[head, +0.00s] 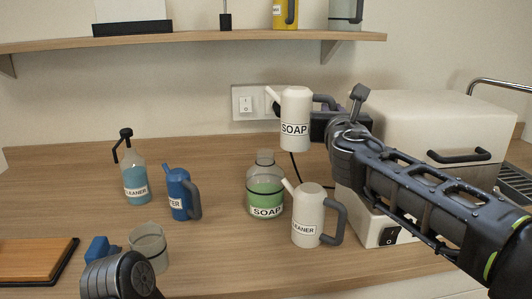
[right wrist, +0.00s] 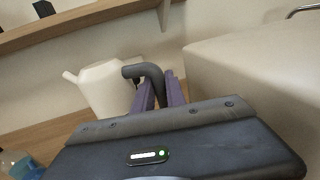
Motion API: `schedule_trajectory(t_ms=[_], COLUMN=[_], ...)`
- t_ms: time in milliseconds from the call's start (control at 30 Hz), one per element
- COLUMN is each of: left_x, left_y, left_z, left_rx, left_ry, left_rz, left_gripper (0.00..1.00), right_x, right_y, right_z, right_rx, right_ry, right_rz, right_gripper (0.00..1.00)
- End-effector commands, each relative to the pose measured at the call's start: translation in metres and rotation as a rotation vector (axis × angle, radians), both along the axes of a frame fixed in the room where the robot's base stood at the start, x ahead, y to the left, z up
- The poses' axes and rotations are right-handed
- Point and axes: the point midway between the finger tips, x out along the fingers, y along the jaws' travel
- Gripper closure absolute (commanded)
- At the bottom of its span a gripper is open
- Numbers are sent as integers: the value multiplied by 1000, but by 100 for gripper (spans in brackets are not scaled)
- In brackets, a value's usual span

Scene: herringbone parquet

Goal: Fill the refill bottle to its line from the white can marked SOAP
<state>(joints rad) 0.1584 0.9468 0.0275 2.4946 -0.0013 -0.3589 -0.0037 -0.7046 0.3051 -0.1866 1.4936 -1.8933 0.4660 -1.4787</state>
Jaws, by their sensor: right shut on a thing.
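The white can marked SOAP (head: 295,108) is held up above the counter, roughly upright, with its spout toward the left. My right gripper (head: 326,125) is shut on its dark handle; the can and my gripper (right wrist: 160,95) also show in the right wrist view. The clear refill bottle (head: 265,158), labelled SOAP and holding green liquid, stands below and left of the can.
A white can marked CLEANER (head: 308,220) stands close right of the bottle. A blue can (head: 178,190), a pump bottle (head: 134,178) and a clear cup (head: 148,243) stand left. A white appliance (head: 400,115) is at right. A shelf (head: 190,43) runs above.

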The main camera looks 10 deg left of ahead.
Motion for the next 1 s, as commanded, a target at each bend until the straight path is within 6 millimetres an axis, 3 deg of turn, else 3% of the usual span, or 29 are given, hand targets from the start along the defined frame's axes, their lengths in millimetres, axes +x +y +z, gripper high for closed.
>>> schedule_trajectory(t_ms=[400,1000], left_x=[-1,0], left_y=[0,0], left_z=[-48,-50], left_rx=[0,0], left_ry=[0,0], left_rz=[0,0], left_gripper=[12,12], right_x=[-1,-1], right_y=[0,0], right_z=[-49,-52], right_rx=[6,5], right_ry=[-8,-8], right_rz=[1,1], right_gripper=[100,100])
